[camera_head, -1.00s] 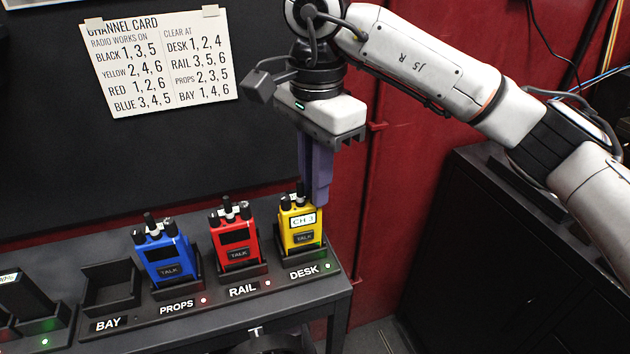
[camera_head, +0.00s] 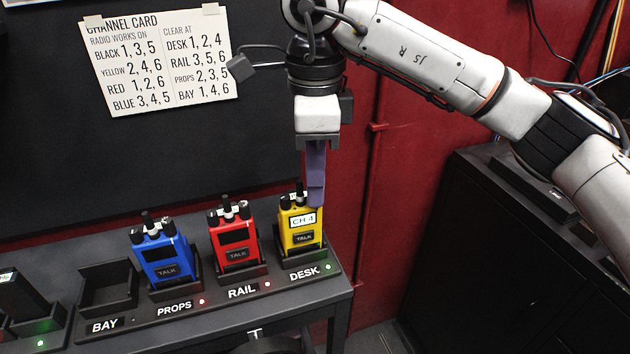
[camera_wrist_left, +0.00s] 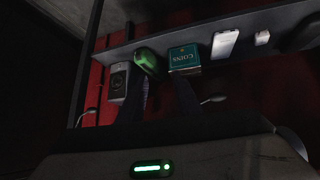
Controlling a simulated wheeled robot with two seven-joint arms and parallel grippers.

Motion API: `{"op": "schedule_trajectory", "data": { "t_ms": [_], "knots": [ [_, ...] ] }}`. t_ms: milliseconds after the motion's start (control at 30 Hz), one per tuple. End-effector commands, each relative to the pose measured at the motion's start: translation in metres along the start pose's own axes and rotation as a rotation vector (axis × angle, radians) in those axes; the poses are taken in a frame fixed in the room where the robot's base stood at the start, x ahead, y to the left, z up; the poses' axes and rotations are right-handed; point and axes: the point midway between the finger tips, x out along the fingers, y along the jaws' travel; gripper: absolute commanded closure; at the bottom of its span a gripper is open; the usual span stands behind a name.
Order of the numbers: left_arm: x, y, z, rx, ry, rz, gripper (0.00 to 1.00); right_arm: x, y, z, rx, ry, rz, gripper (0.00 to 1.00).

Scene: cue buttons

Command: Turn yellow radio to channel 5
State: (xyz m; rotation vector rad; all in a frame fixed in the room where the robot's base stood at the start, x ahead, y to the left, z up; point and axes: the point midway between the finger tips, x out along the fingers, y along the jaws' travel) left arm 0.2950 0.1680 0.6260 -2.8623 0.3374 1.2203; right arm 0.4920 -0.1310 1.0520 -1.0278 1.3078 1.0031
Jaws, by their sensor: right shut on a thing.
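The yellow radio (camera_head: 300,232) stands in the DESK dock at the right end of the console shelf. Its screen reads CH 4 and the dock's light is green. My right gripper (camera_head: 316,203) points down onto the top of this radio, shut on its right-hand knob, which the fingers hide. My left gripper (camera_wrist_left: 160,98) shows only in the left wrist view, with its dark fingers apart and nothing clearly between them.
A red radio (camera_head: 238,240) stands in RAIL and a blue radio (camera_head: 165,255) in PROPS. The BAY dock (camera_head: 108,290) is empty. A channel card (camera_head: 160,60) on the wall lists yellow as 2, 4, 6 and DESK as 1, 2, 4.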

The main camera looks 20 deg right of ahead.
Motion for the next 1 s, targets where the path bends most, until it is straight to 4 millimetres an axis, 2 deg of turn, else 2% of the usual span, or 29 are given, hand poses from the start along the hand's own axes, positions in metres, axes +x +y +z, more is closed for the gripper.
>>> {"op": "schedule_trajectory", "data": {
  "t_ms": [567,600,700,1000],
  "knots": [
    [0.0004,0.0014,-0.0014,0.000,0.003,0.002,0.69,-0.0004,-0.0002,-0.0001,0.037,0.001,-0.001,1.00],
    [0.0004,0.0015,-0.0015,0.000,0.003,0.002,0.69,-0.0004,-0.0002,-0.0001,0.036,0.001,-0.001,0.83],
    [0.0006,0.0015,-0.0021,0.000,0.004,0.003,0.69,-0.0004,-0.0002,-0.0001,0.036,0.001,-0.001,0.69],
    [0.0008,0.0015,-0.0026,0.000,0.005,0.003,0.69,-0.0018,-0.0003,0.0001,0.036,0.001,-0.001,0.69]
  ]
}}
